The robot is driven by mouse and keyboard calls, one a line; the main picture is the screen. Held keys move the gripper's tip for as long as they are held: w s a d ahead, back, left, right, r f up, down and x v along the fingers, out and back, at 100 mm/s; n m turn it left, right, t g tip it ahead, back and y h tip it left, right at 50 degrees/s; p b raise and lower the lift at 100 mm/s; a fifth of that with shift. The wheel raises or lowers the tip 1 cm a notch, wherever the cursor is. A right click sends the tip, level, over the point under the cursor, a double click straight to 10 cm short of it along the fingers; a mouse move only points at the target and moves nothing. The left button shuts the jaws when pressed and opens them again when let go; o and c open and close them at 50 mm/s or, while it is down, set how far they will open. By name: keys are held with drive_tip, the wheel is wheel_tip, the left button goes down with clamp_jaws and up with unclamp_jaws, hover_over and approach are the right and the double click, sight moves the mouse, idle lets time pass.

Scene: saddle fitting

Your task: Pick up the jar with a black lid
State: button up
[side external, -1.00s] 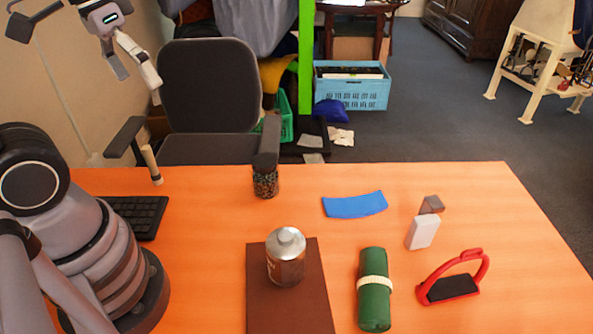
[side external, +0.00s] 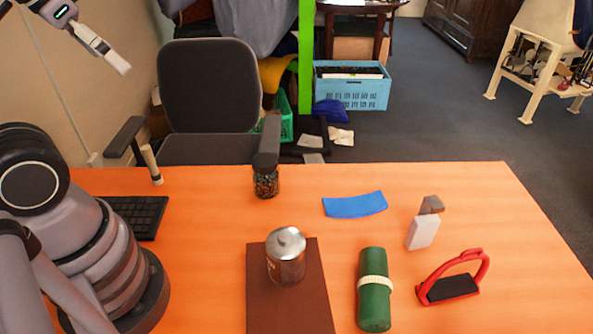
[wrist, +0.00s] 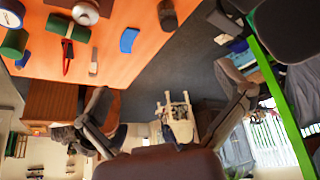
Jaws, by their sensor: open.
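The jar (side external: 265,181) is small, of clear glass with dark contents, and stands upright near the far edge of the orange table. Its dark top blends with the chair's armrest behind it in the side view. In the wrist view the jar (wrist: 167,14) is at the top centre, partly cut off. My gripper (side external: 121,66) is high at the upper left of the side view, well above and left of the jar. In the wrist view my gripper (wrist: 170,92) shows two fingers spread wide apart with nothing between them.
A chair (side external: 208,88) stands behind the jar.

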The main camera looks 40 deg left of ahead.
drive_tip(key=shift+w+f, duration=0.1)
idle(0.3)
drive_tip(key=n+h, duration=1.6)
drive_tip(key=n, duration=0.2)
hover_over(266, 176)
drive_tip(key=s, duration=0.2)
wheel_tip(266, 176, down, 24)
drive_tip(key=a+f+n+t+y, duration=0.1)
drive_tip(key=a+f+n+t, duration=0.1)
drive_tip(key=f+n, duration=0.1)
drive_tip(key=a+f+n+t+y, duration=0.1)
drive_tip(key=f+n+t, duration=0.2)
drive_tip(key=f, duration=0.2)
drive_tip(key=a+f+n+t+y, duration=0.1)
drive_tip(key=a+f+n+t, duration=0.1)
drive_tip(key=f, duration=0.3)
drive_tip(key=shift+w+a+f+n, duration=0.15)
drive_tip(key=shift+a+n, duration=0.15)
drive_tip(key=shift+n, duration=0.2)
drive_tip(key=shift+f+t+y, duration=0.3)
drive_tip(key=shift+y, duration=0.1)
drive_tip(key=shift+x, duration=2.4)
drive_tip(key=c, duration=1.2)
